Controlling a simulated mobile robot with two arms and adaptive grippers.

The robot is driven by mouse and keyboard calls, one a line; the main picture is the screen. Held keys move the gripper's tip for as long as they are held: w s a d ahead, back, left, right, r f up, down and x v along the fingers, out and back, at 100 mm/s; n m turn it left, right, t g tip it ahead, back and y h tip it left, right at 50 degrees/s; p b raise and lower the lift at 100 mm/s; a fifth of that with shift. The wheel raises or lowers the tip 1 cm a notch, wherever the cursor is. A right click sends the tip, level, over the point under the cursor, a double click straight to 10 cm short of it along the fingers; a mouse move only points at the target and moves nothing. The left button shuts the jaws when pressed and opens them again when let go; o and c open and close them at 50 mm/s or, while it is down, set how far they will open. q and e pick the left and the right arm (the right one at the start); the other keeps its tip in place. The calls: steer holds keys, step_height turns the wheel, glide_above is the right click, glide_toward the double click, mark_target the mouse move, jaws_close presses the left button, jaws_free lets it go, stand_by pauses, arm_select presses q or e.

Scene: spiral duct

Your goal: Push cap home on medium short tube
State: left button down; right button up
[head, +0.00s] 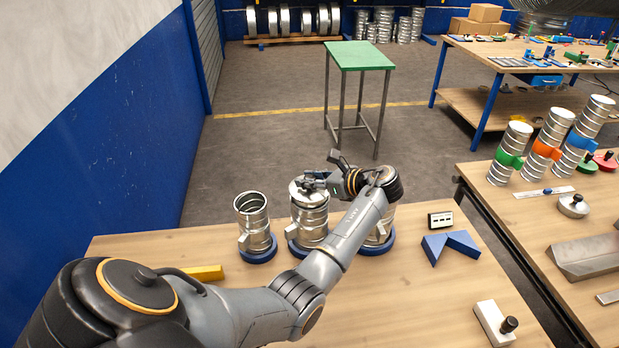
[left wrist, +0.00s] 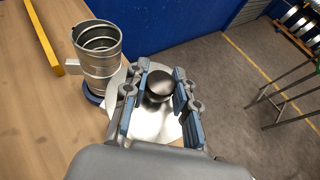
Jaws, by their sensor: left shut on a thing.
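The cap (head: 297,190) is a shiny metal disc; in the left wrist view (left wrist: 170,127) its round dark knob (left wrist: 159,86) stands between my fingers. It sits over the top of the middle short tube (head: 310,226), a ribbed metal duct standing upright in a blue ring base. From these views I cannot tell whether the cap is fully seated. My left gripper (head: 314,184) is above that tube, shut on the cap's knob; it shows large in the left wrist view (left wrist: 158,95). My right gripper is in neither view.
An open, uncapped tube (head: 254,222) stands left of the middle one; another (head: 381,236), partly hidden by my arm, stands right. A blue angled block (head: 450,247), a small display box (head: 440,220) and a yellow bar (head: 205,273) lie on the wooden bench (head: 400,310).

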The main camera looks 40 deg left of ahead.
arm_select(q)
steer(key=shift+f, duration=1.25)
steer(key=c, duration=1)
jaws_free()
steer(key=v, duration=1.2)
